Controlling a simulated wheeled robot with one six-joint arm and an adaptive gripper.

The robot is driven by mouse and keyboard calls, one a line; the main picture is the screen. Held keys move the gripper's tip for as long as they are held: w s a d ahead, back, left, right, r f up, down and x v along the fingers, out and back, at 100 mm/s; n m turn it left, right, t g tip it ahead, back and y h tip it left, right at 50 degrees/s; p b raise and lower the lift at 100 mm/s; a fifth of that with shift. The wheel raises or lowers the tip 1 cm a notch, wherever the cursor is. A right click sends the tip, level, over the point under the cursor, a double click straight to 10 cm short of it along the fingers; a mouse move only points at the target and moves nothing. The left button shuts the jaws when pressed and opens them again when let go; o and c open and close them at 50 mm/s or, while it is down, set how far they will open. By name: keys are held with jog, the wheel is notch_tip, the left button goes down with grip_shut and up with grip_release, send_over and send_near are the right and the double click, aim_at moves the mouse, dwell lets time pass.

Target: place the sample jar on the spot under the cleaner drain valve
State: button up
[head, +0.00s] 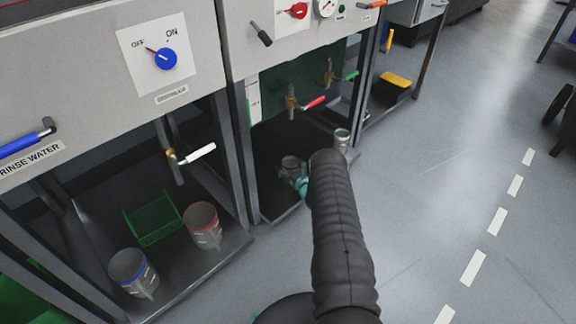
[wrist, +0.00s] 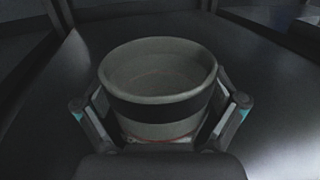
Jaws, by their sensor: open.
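A grey sample jar (wrist: 160,115) with a black band stands upright between the fingers of my gripper (wrist: 162,108) in the wrist view. The fingers are open, one on each side of the jar. A thin red line shows low at its front; I cannot tell whether it is on the jar or the shelf. In the head view the jar (head: 290,163) is on the dark lower shelf, with my gripper (head: 301,184) at it, partly hidden by my arm. Above is a brass valve with a red handle (head: 314,103); a green-handled valve (head: 350,75) is further back. No label shows which is the cleaner drain.
Another jar (head: 341,137) stands near the shelf's right end. On the left shelf are a red-banded jar (head: 203,226), a blue-banded jar (head: 133,273) and a green basket (head: 152,219), below a white-handled valve (head: 200,154). Frame posts flank the shelves.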

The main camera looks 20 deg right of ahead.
jog(key=s, duration=0.8)
jog(key=s+d+p, duration=0.1)
jog(key=s, duration=0.3)
jog(key=shift+r, duration=0.1)
dwell(0.9)
